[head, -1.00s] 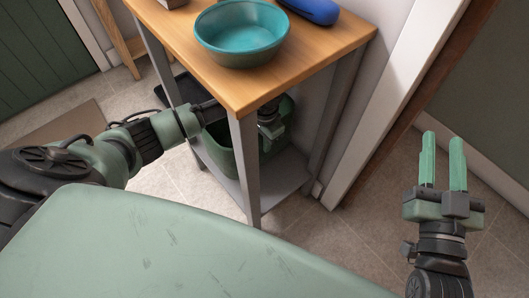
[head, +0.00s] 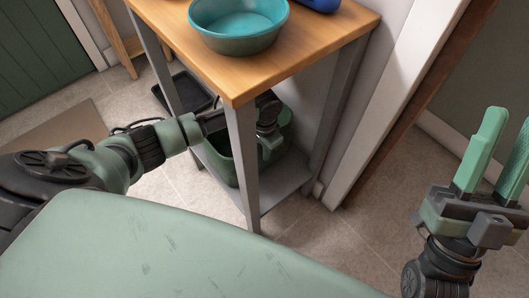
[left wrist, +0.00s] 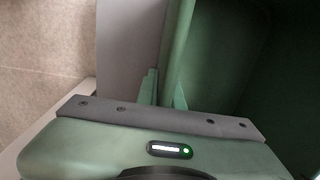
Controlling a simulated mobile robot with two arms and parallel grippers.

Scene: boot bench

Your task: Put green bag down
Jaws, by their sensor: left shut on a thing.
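The green bag (head: 218,160) is an open-topped, bin-like thing inside the bench, at its lower shelf (head: 280,188). A bench leg and my left arm hide part of it, and I cannot tell whether its base rests fully on the shelf. My left gripper (head: 268,147) reaches in under the tabletop and is shut on the bag's rim. In the left wrist view the fingers (left wrist: 164,92) straddle the bag's wall (left wrist: 180,42), with the dark inside to the right. My right gripper (head: 503,152) is open and empty at the right, away from the bench.
The wooden benchtop (head: 210,70) is close above my left gripper and carries a teal bowl (head: 238,40) and a blue object (head: 318,4). Grey legs (head: 243,160) frame the shelf. A black tray (head: 187,92) lies on the floor behind. A white door frame (head: 395,105) stands right.

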